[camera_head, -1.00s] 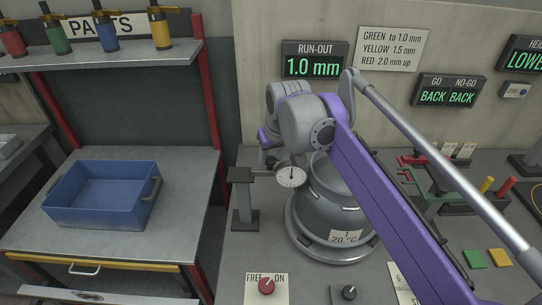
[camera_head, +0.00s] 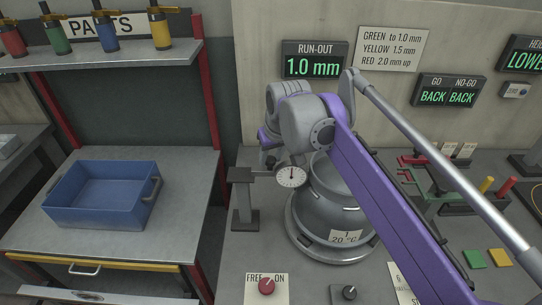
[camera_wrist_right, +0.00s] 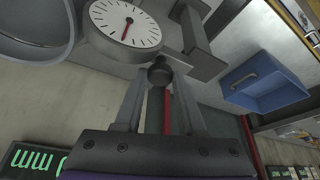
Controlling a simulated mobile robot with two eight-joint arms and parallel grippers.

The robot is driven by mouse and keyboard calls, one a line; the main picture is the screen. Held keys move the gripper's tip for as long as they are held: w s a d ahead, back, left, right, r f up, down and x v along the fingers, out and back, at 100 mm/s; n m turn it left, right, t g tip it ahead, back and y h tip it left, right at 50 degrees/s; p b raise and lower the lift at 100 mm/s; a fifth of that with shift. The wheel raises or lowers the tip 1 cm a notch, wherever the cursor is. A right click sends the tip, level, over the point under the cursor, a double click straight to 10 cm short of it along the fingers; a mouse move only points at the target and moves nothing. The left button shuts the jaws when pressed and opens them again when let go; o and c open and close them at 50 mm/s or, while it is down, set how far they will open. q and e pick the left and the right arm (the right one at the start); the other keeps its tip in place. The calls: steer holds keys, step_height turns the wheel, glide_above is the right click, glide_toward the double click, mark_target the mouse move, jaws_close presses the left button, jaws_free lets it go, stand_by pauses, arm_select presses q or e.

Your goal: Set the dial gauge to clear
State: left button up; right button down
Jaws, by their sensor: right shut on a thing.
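The dial gauge (camera_head: 291,176) has a round white face and sits on a dark arm from a stand (camera_head: 243,205), beside the grey cylinder (camera_head: 333,200). In the head view its face is close to the cylinder's left side; I cannot tell whether it touches. In the right wrist view the gauge face (camera_wrist_right: 125,22) is just past my fingers. My right gripper (camera_wrist_right: 159,80) is shut on a dark round knob (camera_wrist_right: 160,70) by the gauge's arm. In the head view my arm hides most of this gripper. My left gripper is out of view.
The run-out display (camera_head: 313,66) reads 1.0 mm. A colour limits sign (camera_head: 392,48) hangs beside it. A red FREE/ON knob (camera_head: 266,286) and a black knob (camera_head: 348,292) are at the bench front. A blue bin (camera_head: 100,195) stands on the left table. Coloured fixtures are at the right.

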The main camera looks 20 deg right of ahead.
stand_by(0.5)
steer(key=a, duration=0.2)
steer(key=w+a+p, duration=0.1)
steer(key=a, duration=0.2)
steer(key=w+a+p, duration=0.1)
steer(key=a, duration=0.1)
steer(key=shift+w+a, duration=0.1)
steer(key=shift+a, duration=0.25)
steer(key=shift+d, duration=0.15)
steer(key=c, duration=0.8)
jaws_free()
steer(key=shift+o, duration=1.4)
steer(key=shift+a, duration=0.25)
steer(key=shift+d, duration=0.15)
steer(key=v, duration=1)
steer(key=shift+r+p, duration=0.35)
